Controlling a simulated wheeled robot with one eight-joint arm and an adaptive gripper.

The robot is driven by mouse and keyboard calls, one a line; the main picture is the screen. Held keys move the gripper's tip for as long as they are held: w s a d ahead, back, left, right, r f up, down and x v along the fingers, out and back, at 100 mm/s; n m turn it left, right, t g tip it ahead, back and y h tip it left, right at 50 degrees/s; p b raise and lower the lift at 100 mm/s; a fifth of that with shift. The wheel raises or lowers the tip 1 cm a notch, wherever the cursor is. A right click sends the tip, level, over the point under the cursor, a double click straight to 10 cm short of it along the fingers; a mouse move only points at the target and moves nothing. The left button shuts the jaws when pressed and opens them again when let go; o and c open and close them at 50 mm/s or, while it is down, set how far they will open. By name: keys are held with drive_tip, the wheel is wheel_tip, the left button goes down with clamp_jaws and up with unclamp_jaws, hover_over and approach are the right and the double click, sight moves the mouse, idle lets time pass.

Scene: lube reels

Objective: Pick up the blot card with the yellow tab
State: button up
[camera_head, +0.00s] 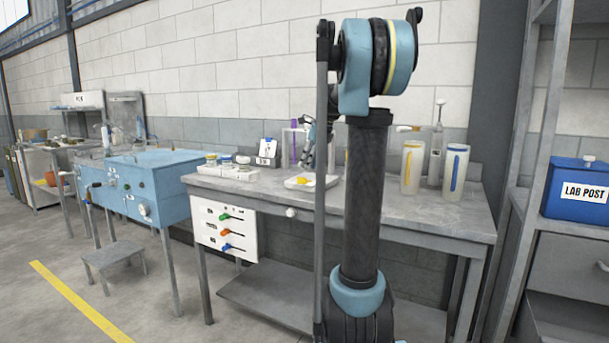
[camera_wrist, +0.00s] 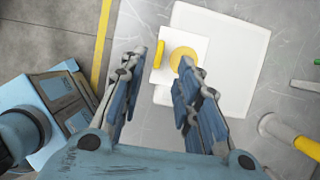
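The blot card (camera_wrist: 198,44) is a white square with a yellow round spot and an upright yellow tab (camera_wrist: 160,52). It lies on a white tray (camera_wrist: 240,48) on the grey bench. My gripper (camera_wrist: 158,68) is open and points down over the card; in the wrist view the yellow tab shows between its fingertips. The gap in height between fingertips and tab cannot be told. In the head view my gripper (camera_head: 318,148) is above the tray (camera_head: 292,184), partly behind my arm, and a yellow patch shows on the tray.
A clear stand with a purple strip (camera_head: 293,148) is behind the tray. Tall containers with a yellow stripe (camera_head: 411,168) and a blue stripe (camera_head: 455,168) stand to the right. A pale tray with jars (camera_head: 228,173) is to the left. Bare bench top (camera_head: 265,188) lies between the trays.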

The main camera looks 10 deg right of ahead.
drive_tip(key=v, duration=0.5)
drive_tip(key=shift+s+d+r, duration=0.1)
drive_tip(key=shift+r, duration=0.2)
